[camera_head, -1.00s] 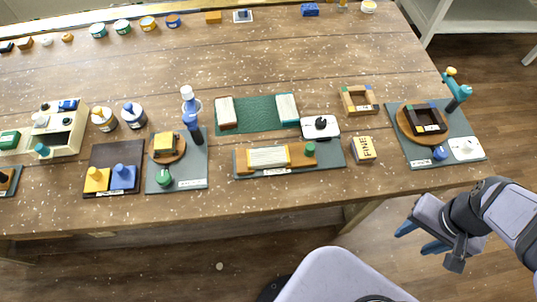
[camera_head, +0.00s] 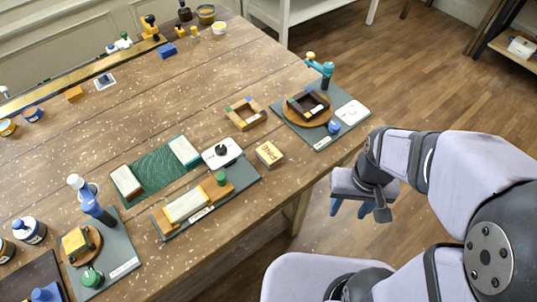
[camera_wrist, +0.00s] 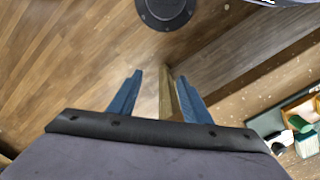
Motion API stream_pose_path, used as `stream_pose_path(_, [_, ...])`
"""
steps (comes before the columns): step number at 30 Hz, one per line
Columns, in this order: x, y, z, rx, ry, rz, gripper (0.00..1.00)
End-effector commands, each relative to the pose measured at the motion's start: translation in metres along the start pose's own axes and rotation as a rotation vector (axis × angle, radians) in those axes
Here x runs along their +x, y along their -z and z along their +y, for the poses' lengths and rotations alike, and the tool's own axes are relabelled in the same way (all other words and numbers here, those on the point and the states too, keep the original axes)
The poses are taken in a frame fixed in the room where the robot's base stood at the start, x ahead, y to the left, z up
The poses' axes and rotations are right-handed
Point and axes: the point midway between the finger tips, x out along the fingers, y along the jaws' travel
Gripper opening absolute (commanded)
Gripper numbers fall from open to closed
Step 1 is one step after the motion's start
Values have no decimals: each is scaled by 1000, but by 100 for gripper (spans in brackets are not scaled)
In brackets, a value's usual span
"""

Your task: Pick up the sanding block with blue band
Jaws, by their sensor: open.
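Two sanding blocks lie apart on a green mat (camera_head: 153,172) in the head view. The right block (camera_head: 185,151) is pale on top with a teal-blue band along its side. The left block (camera_head: 126,182) is pale with a reddish-brown side. My gripper (camera_head: 349,208) is open and empty, beyond the table's front right edge and well away from both blocks. Its blue fingers show apart in the wrist view (camera_wrist: 160,78), with only floor and a table leg behind them.
A white dish with a black knob (camera_head: 222,152) sits right of the banded block. A grey tray (camera_head: 170,233) with a long block lies in front. A FINE box (camera_head: 269,153), a wooden frame (camera_head: 246,113) and a grey board (camera_head: 318,140) stand to the right.

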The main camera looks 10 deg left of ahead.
Motion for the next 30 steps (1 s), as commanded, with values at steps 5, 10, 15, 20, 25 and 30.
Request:
stream_pose_path(5, [0,0,0,0,0,0,44])
stream_pose_path(10, [0,0,0,0,0,0,44])
stream_pose_path(15, [0,0,0,0,0,0,75])
stream_pose_path(20, [0,0,0,0,0,0,75])
stream_pose_path(25, [-1,3,-1,7,0,0,75])
stream_pose_path(30, [-8,27,-14,75,0,1,75])
